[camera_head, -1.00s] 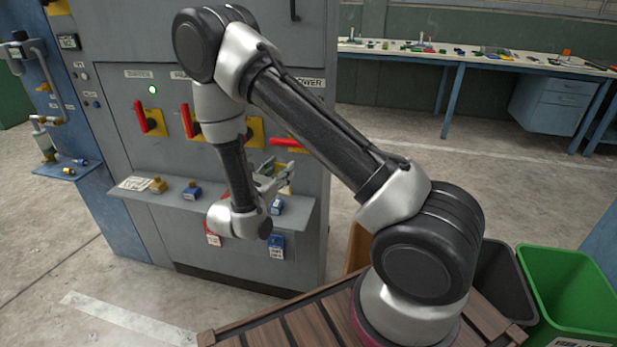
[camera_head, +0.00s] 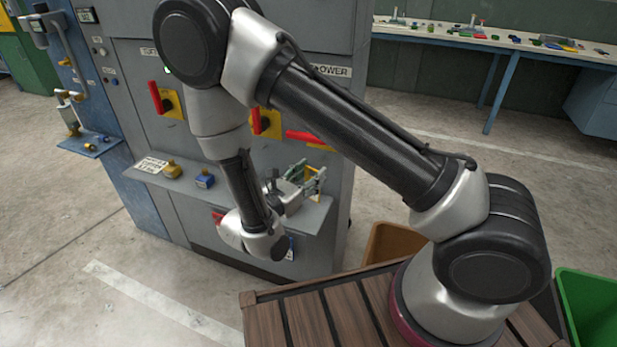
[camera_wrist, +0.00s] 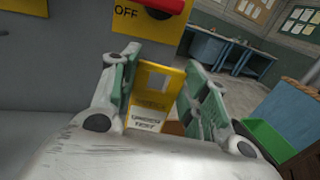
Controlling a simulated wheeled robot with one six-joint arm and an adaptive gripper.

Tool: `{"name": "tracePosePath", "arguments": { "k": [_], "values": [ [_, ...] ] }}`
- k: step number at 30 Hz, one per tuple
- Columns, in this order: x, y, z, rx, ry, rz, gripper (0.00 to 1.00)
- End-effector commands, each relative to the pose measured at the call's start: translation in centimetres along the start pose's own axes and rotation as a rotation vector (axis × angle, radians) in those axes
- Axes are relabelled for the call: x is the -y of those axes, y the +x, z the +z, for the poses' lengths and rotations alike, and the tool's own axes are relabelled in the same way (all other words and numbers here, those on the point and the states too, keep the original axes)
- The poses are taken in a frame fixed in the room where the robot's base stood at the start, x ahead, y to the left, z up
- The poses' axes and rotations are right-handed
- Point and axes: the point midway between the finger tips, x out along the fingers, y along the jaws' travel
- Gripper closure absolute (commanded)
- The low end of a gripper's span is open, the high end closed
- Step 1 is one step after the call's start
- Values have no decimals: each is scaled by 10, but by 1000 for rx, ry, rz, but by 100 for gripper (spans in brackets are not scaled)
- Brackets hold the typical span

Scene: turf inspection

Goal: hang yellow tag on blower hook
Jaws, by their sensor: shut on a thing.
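My gripper (camera_head: 298,186) is in front of the grey cabinet, above its shelf and just below the right-hand switch. In the wrist view its fingers (camera_wrist: 160,88) are shut on a yellow tag (camera_wrist: 150,107), which has a square hole near the top and a white label reading "UNDER TEST". The right-hand switch has a red handle (camera_head: 308,138) lying sideways, under a partly hidden label ending in "OWER" (camera_head: 331,71). Its yellow plate (camera_wrist: 112,45), marked "OFF", is behind and above the tag in the wrist view. I cannot make out a hook.
The cabinet shelf (camera_head: 150,179) holds a yellow padlock (camera_head: 172,170) and a blue one (camera_head: 205,179). Two other switches have upright red handles. A slatted wooden deck (camera_head: 330,318) and a green bin (camera_head: 590,305) are in front. A workbench (camera_head: 500,45) stands behind.

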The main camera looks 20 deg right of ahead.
Motion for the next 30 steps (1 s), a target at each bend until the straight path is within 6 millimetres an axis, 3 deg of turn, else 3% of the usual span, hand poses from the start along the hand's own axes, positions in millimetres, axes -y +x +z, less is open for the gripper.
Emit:
{"name": "tracePosePath", "arguments": {
  "k": [30],
  "values": [
    [-17, 66, -5, 0, 0, -2, 78]
  ]
}}
